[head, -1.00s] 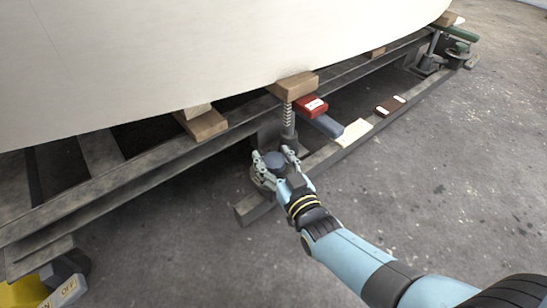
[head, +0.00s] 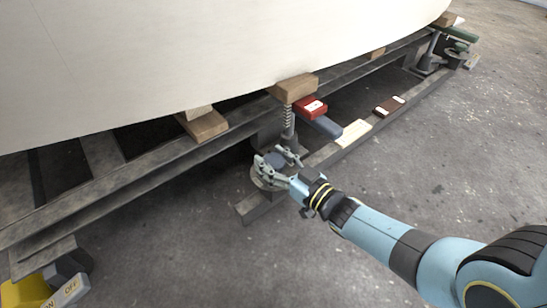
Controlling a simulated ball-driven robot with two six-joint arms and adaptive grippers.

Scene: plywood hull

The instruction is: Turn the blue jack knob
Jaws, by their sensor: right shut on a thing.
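The jack knob (head: 274,160) is a dark blue-grey round knob low on the jack, below the threaded jack screw (head: 288,118). My right gripper (head: 274,166) comes in from the right and is shut on the knob, with its fingers around it. The fingers partly hide the knob and the jack's base. The screw stands upright, with a wooden block (head: 294,87) on top under the pale hull (head: 200,60). My left gripper is not in view.
Steel rails (head: 120,180) run under the hull. A red box (head: 311,107) and a grey-blue block (head: 325,127) lie close behind the gripper. Another jack (head: 432,55) stands at the far right. A yellow thing (head: 25,290) is at bottom left. Open concrete floor lies at right.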

